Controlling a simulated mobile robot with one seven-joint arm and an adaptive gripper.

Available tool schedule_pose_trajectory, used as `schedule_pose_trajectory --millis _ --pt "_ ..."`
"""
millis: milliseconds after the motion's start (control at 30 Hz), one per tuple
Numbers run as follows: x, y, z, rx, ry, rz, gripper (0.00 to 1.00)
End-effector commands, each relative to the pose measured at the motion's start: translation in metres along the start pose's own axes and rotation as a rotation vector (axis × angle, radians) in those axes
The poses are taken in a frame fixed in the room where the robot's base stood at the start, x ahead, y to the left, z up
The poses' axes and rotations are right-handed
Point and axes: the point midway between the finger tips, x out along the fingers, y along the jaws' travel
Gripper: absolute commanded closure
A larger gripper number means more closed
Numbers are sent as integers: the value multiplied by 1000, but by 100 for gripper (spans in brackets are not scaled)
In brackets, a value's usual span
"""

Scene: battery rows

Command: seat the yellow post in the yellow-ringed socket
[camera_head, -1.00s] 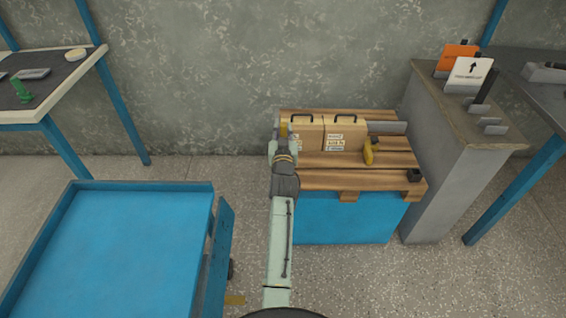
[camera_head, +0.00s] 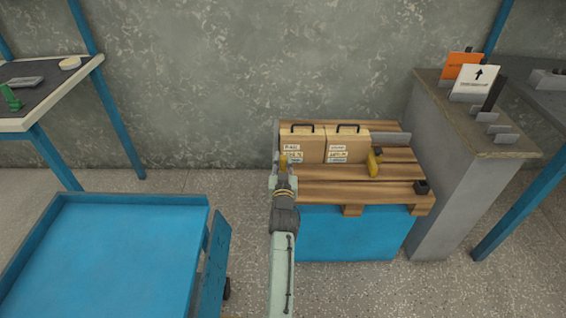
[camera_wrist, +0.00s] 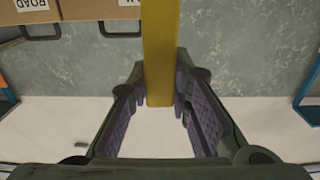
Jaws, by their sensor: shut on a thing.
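The yellow post (camera_head: 283,160) is upright in my gripper (camera_head: 283,172), in front of the left end of the pallet in the head view. In the wrist view the yellow post (camera_wrist: 158,45) runs down from the top edge between the two dark finger pads of my gripper (camera_wrist: 160,92), which is shut on it. The lower part of the post is hidden by my gripper in the head view. I cannot make out a yellow-ringed socket in either view.
Two tan boxes (camera_head: 325,148) with black handles stand on the wooden pallet (camera_head: 330,190). A yellow tool-like object (camera_head: 375,162) and a small dark block (camera_head: 421,187) lie to their right. A blue cart (camera_head: 115,260) is at left, a grey pedestal (camera_head: 450,170) at right.

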Motion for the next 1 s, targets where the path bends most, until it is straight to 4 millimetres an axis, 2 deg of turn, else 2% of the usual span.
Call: schedule_pose_trajectory --millis 33,300,667,767,1000 --pt "0 0 1 0 0 0 79" --pt "0 0 1 0 0 0 61" --pt "0 0 -5 0 0 0 61" --pt "-11 0 -1 -2 -2 0 61" --pt "-59 0 1 -5 -2 -2 61"
